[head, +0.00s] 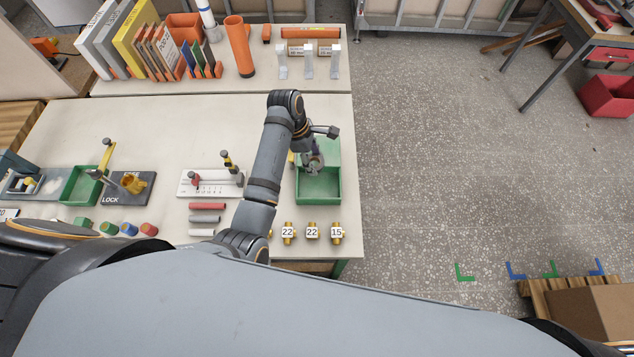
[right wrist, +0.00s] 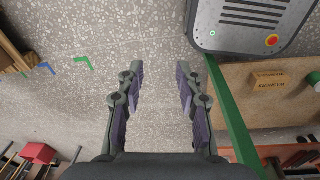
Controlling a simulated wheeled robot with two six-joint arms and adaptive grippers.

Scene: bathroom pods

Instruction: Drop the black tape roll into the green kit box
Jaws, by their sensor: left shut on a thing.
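The green kit box (head: 319,196) stands at the right end of the work table, its open top facing up. My left gripper (head: 314,164) is over the box, within its outline in the head view. It is shut on the black tape roll (head: 316,160), which shows only as a small dark ring, largely hidden by the fingers. I cannot tell how high the roll is above the box floor. My right gripper (right wrist: 160,75) shows in the right wrist view, open and empty, over speckled floor away from the table.
Numbered brass fittings (head: 311,232) stand in front of the box. Open floor lies to the right.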

